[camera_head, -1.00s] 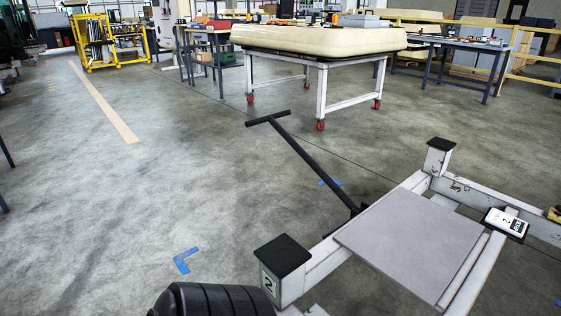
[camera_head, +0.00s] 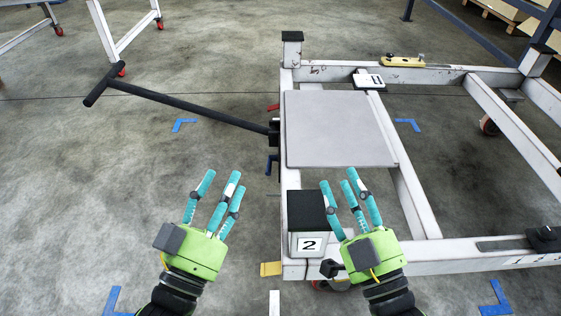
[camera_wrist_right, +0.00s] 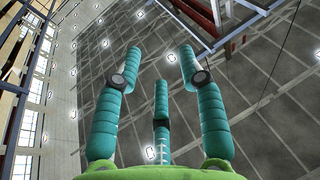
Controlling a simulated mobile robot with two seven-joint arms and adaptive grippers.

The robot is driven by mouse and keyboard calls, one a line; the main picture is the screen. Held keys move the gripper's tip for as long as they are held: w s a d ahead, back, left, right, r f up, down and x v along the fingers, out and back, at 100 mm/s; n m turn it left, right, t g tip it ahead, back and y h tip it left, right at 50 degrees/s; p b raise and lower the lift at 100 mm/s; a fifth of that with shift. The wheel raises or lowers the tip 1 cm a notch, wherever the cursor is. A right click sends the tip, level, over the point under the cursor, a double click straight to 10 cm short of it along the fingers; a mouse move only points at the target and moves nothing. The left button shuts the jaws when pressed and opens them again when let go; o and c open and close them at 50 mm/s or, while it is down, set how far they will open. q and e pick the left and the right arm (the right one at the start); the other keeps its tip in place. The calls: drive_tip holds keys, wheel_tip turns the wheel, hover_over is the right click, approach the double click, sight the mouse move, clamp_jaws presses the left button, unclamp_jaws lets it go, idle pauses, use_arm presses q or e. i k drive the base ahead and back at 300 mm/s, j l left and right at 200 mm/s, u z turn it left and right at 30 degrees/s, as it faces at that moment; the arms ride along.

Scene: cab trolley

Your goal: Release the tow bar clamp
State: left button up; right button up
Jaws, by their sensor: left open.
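The black tow bar (camera_head: 190,108) runs from its T-handle (camera_head: 102,85) at the left to the near-left side of the white trolley frame (camera_head: 425,205). Its trolley end meets a dark bracket (camera_head: 274,132), which looks like the clamp. A small red piece (camera_head: 273,107) and a dark blue piece (camera_head: 271,165) show beside it; the details are too small to tell. My left gripper (camera_head: 218,182) is open and empty, in front of and below the bar. My right gripper (camera_head: 350,182) is open and empty beside the black-topped corner post marked 2 (camera_head: 309,243). Its spread fingers also show in the right wrist view (camera_wrist_right: 160,70).
A grey panel (camera_head: 338,130) lies on the trolley frame. A yellow tool (camera_head: 403,62) and a white label (camera_head: 368,80) are on its far rail. White table legs (camera_head: 103,30) stand at the upper left.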

sight(272, 158)
drive_tip(key=i+j+u, duration=0.3)
drive_tip(key=i+j, duration=0.15)
drive_tip(key=j, duration=0.15)
drive_tip(key=i+j+u, duration=0.35)
drive_tip(key=i+j, duration=0.1)
drive_tip(key=j, duration=0.1)
